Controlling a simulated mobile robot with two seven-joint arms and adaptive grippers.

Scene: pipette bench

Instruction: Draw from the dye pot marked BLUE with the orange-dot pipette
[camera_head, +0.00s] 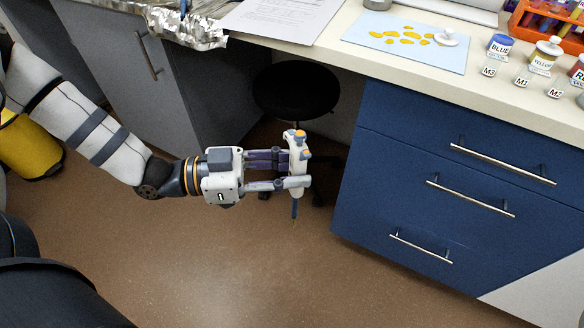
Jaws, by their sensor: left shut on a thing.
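My left gripper (297,170) is shut on a white pipette (299,148) with orange at its top. The pipette hangs upright with its dark tip pointing down. It is over the floor, in front of the bench and left of the blue drawers. The dye pot marked BLUE (500,46) stands on the bench at the upper right, with a blue band at its top and a tag M3 in front. It is well apart from the gripper. My right gripper is not in view.
A pot marked YELLOW (543,57) and a partly cut-off red-labelled pot (578,72) stand right of BLUE. A light-blue sheet (455,60) with yellow spots lies left of it. An orange rack (545,18) is behind. A stool (297,90) stands under the bench.

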